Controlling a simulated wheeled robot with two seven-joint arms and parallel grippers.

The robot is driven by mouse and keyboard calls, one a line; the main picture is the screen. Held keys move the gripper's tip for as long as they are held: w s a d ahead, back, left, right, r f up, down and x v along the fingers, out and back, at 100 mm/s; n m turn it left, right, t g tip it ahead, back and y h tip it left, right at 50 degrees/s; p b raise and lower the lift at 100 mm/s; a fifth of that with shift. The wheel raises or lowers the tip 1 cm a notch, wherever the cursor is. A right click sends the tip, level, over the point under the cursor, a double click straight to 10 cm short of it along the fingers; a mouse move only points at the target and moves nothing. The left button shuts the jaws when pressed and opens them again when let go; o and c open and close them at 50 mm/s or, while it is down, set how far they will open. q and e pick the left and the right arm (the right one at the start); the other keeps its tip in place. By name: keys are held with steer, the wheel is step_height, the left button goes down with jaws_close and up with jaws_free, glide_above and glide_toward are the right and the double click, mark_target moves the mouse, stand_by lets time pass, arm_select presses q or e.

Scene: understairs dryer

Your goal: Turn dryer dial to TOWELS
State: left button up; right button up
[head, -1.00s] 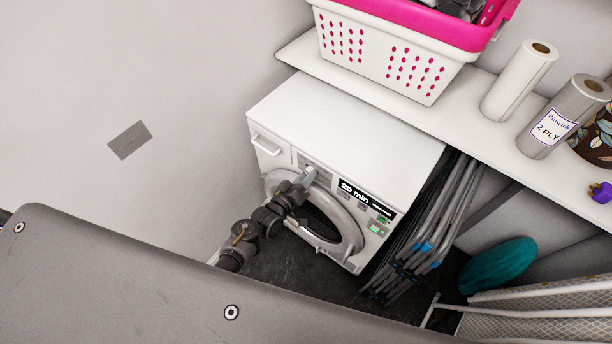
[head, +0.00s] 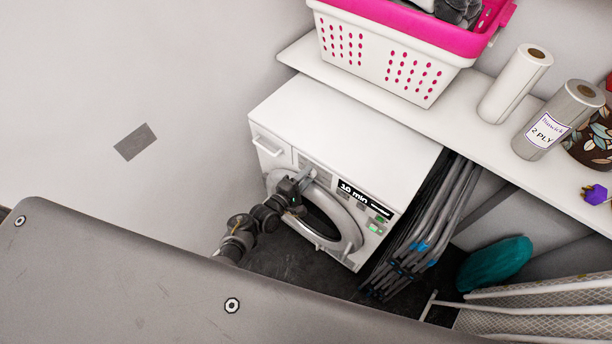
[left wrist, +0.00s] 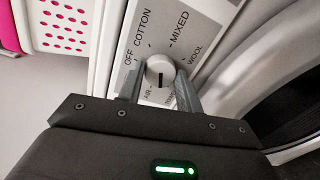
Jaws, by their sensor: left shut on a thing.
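The white dryer (head: 345,135) stands under the shelf, its front panel facing my left arm. Its round dial (left wrist: 160,70) shows in the left wrist view, with a black mark on its lower half pointing down in the picture. OFF, COTTON, MIXED and WOOL read clearly around it. AIR is at lower left, and another label below is mostly hidden; I cannot read TOWELS. My left gripper (left wrist: 158,88) is shut on the dial, one finger on each side. In the head view the left gripper (head: 301,184) hides the dial. The dryer display (head: 362,198) reads 10 min. My right gripper is out of view.
The round door (head: 352,237) is just below the panel. A pink and white basket (head: 385,60) and paper rolls (head: 515,83) stand on the shelf (head: 455,125) above. Folded metal racks (head: 430,225) lean close to the dryer's right side.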

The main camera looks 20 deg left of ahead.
arm_select(q)
steer(key=shift+n+p, duration=0.35)
steer(key=shift+n, duration=1.85)
steer(key=o, duration=1)
steer(key=v, duration=1)
steer(key=shift+s+a, duration=0.3)
steer(key=shift+a, duration=0.05)
